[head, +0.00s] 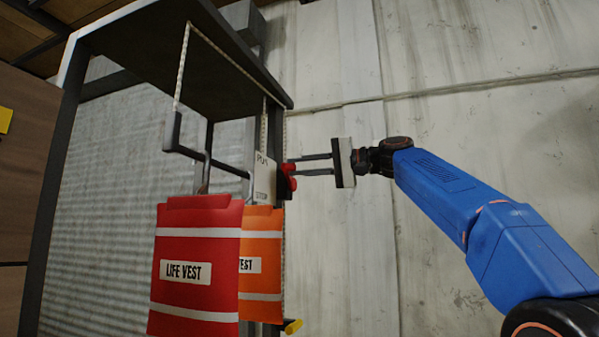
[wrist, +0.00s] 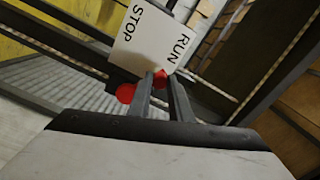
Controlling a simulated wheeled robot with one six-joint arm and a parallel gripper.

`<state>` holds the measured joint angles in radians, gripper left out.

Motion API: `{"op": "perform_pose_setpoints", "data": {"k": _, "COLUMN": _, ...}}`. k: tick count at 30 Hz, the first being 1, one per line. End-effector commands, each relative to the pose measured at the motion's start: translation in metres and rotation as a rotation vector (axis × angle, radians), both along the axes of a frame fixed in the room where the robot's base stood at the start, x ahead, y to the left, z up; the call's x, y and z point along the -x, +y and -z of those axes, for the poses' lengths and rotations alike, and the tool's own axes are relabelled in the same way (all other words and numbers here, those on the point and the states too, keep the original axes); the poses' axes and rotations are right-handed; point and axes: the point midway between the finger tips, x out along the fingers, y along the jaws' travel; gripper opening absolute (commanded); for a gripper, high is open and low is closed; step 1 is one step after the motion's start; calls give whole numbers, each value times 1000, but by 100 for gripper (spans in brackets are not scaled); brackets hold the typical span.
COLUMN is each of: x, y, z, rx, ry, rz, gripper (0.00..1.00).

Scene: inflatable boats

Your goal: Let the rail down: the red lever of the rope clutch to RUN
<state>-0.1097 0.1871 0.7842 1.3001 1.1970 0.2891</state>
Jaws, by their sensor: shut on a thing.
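The rope clutch's red lever (head: 288,169) is at the right edge of a white plate (head: 264,180), marked RUN at the top and STOP at the bottom. My gripper (head: 290,162) reaches in from the right, its fingers shut on the lever. In the wrist view a red part (wrist: 160,79) of the lever is between the fingertips, and a round red part (wrist: 125,93) shows beside them on the STOP side. The fingers partly hide the lever, so its exact angle is unclear. The dark rail (head: 208,160) hangs on ropes, level with the clutch.
A red life vest (head: 196,265) and an orange one (head: 262,250) hang below the rail. A dark shelf frame (head: 180,60) stands overhead and at left. A yellow-tipped part (head: 293,326) sticks out low beside the orange vest. The wall area on the right is clear.

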Motion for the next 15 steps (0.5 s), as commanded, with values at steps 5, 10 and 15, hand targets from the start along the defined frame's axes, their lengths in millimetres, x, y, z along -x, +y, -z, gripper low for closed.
{"op": "perform_pose_setpoints", "data": {"k": 5, "x": -2, "y": -1, "z": -4, "rx": -19, "ry": 55, "rz": 1, "gripper": 0}}
{"op": "perform_pose_setpoints", "data": {"k": 10, "x": -4, "y": -2, "z": -5, "rx": -28, "ry": 80, "rz": 1, "gripper": 0}}
{"op": "perform_pose_setpoints", "data": {"k": 15, "x": -4, "y": -2, "z": -5, "rx": -31, "ry": 87, "rz": 1, "gripper": 0}}
